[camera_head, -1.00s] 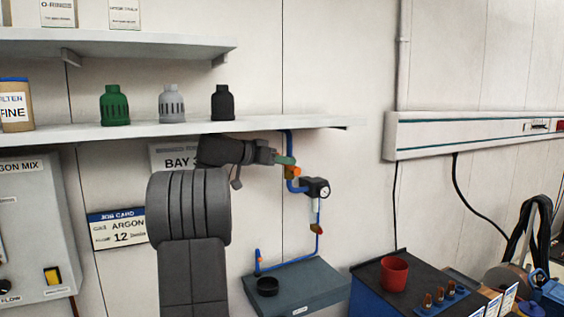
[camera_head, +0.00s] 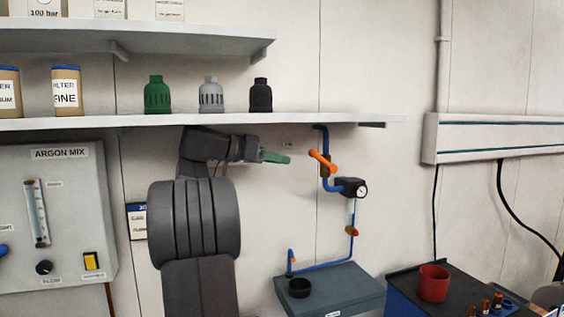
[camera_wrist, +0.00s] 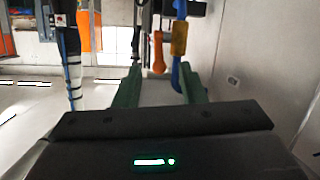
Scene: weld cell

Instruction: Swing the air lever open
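The air lever (camera_head: 322,160) is an orange handle on the blue pipe, under the shelf. In the head view it slants down to the right across the pipe. In the wrist view the orange lever (camera_wrist: 158,52) shows ahead between my fingers, beside the brass-coloured valve body (camera_wrist: 179,38). My gripper (camera_head: 284,160) has green fingers and is left of the lever, with a gap between them. In the wrist view my gripper (camera_wrist: 161,78) has its fingers spread with nothing between them.
A black gauge (camera_head: 351,188) is on the pipe just right of and below the lever. The shelf (camera_head: 200,122) runs close above my arm. A grey bench box (camera_head: 340,292) with a black cup is below.

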